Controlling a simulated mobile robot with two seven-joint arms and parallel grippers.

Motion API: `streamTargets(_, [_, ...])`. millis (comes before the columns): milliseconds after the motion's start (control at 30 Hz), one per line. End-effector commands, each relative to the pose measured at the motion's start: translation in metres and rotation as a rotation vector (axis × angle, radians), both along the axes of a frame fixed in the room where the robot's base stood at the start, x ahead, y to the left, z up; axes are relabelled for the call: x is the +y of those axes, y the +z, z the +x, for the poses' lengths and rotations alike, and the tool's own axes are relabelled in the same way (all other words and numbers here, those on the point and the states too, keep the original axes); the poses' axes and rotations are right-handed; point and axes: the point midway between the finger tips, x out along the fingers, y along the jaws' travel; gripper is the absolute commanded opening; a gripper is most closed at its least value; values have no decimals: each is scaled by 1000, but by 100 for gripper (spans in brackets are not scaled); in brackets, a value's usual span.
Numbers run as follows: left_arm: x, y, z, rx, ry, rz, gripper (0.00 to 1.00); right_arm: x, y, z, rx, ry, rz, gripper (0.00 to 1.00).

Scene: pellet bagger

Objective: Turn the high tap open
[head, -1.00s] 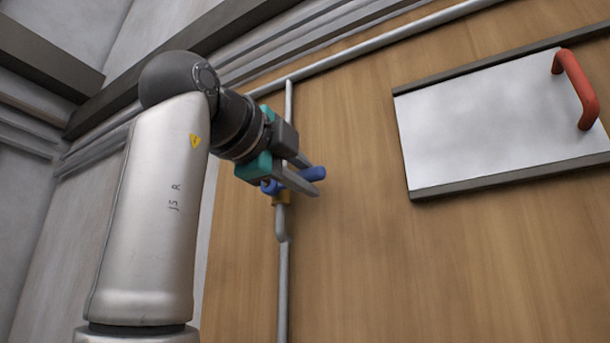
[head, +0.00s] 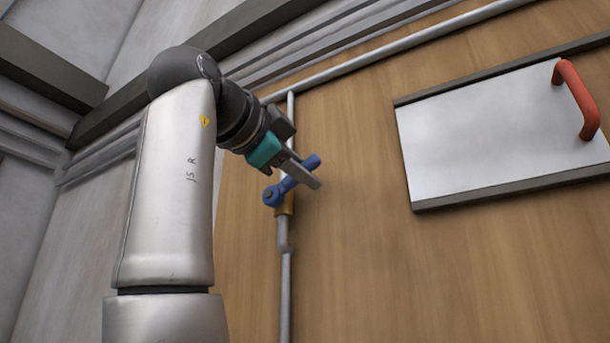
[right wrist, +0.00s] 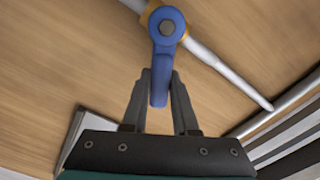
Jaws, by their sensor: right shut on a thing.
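The high tap has a blue lever handle (head: 292,181) on a brass body (head: 285,205), fitted on a grey vertical pipe on the wooden wall. In the head view the lever slants up to the right from its pivot. My right gripper (head: 306,173) is at the lever's outer part, its fingers on either side of it. In the right wrist view the blue handle (right wrist: 166,35) hangs between the fingertips of my right gripper (right wrist: 160,85), which is shut on it. The brass body (right wrist: 150,10) shows behind the pivot. My left gripper is not in view.
A pale panel (head: 490,135) with dark rails and a red handle (head: 577,98) is on the wall to the right. The grey pipe (head: 286,290) runs down below the tap. The wood between tap and panel is clear.

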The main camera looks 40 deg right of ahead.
Motion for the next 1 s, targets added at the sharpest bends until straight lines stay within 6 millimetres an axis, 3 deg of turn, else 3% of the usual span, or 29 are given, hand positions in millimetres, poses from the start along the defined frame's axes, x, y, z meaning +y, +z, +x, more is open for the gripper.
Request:
streamTargets(300, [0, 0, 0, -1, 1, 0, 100, 1, 5, 3, 95, 0, -39, 0])
streamTargets(767, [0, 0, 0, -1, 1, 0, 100, 1, 6, 3, 106, 0, -44, 0])
streamTargets(800, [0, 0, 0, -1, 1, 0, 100, 1, 6, 3, 105, 0, -44, 32])
streamTargets(1000, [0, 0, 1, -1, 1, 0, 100, 1, 6, 3, 105, 0, -44, 54])
